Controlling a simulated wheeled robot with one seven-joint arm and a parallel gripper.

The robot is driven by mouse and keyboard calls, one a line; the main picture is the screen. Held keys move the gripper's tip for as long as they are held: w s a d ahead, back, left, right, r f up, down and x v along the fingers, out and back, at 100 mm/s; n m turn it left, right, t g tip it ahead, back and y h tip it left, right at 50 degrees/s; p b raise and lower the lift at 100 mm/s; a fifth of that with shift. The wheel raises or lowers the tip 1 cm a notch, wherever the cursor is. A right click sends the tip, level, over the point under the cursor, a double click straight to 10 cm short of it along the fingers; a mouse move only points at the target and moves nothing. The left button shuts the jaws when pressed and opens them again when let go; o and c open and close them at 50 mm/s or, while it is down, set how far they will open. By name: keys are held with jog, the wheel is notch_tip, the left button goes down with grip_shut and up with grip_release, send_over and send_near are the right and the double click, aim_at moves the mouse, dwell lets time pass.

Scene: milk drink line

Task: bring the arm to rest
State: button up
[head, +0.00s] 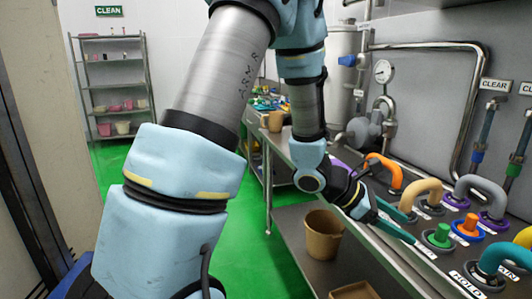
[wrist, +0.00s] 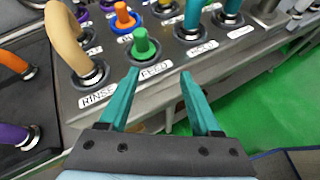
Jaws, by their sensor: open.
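My gripper (head: 405,223) is at the front edge of the control panel in the head view, at the end of my raised, bent arm. In the wrist view its two teal fingers (wrist: 160,80) are spread apart with nothing between them. A green plug (wrist: 143,46) labelled FEED stands upright on the panel just beyond the fingertips. It also shows in the head view (head: 440,234), to the right of the gripper. The fingers look apart from the plug.
An orange plug (head: 468,224) and several curved hoses, one tan (head: 421,190) and one teal (head: 503,253), rise from the panel close by. A tan bucket (head: 322,236) stands on the lower shelf under the gripper. Green floor (head: 232,250) lies open to the left.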

jog(key=w+a+m+t+y, duration=0.2)
jog(key=a+m+y, duration=0.3)
jog(key=a, duration=1.3)
jog(key=w+a+m+t+y, duration=0.2)
jog(key=a+m+y, duration=0.4)
jog(key=a, duration=1.3)
jog(key=w+m, duration=0.1)
jog(key=m, duration=0.3)
jog(key=shift+y, duration=0.3)
jog(key=shift+o, duration=0.2)
jog(key=shift+r, duration=0.1)
